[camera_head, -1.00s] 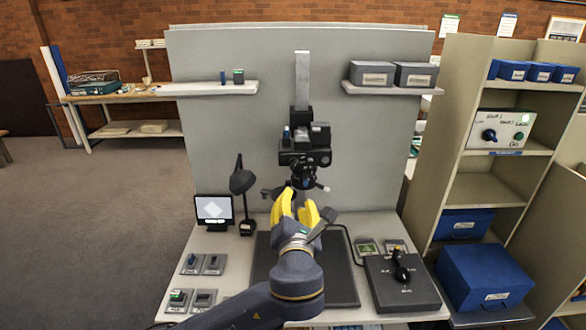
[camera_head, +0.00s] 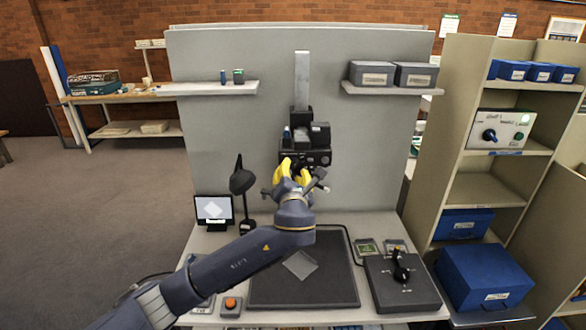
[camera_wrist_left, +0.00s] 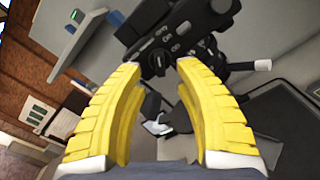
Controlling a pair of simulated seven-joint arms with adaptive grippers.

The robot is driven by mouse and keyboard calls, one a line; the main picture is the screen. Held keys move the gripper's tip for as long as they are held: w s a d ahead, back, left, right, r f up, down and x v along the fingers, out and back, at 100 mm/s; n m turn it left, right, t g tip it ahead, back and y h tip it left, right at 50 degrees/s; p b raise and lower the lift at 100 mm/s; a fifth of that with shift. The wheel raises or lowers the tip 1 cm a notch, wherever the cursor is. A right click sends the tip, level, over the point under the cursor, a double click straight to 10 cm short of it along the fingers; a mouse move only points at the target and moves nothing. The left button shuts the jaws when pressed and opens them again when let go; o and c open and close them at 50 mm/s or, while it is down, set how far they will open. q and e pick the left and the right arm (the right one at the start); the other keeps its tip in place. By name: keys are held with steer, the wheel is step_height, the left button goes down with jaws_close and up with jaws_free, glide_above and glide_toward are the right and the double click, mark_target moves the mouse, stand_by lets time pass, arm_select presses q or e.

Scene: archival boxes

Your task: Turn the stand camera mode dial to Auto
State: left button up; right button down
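The black stand camera (camera_head: 318,158) is mounted on the upright column in front of the grey panel. It also shows at the top of the left wrist view (camera_wrist_left: 200,18), with small pale markings on its body. My left gripper (camera_head: 292,168) has its yellow fingers raised to the camera's lower front. In the left wrist view the gripper (camera_wrist_left: 159,66) is open, and a dark round part, perhaps the mode dial (camera_wrist_left: 158,60), lies between its fingertips. I cannot tell whether the fingers touch it, nor read its setting. My right gripper is not in view.
A dark baseboard (camera_head: 335,285) with a pale sheet (camera_head: 300,264) lies below the camera. A desk lamp (camera_head: 241,181) and small screen (camera_head: 214,210) stand left. A joystick box (camera_head: 402,290) is at right. My left arm crosses the table's front left.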

arm_select(q)
steer(key=shift+w, duration=1.3)
jaws_close()
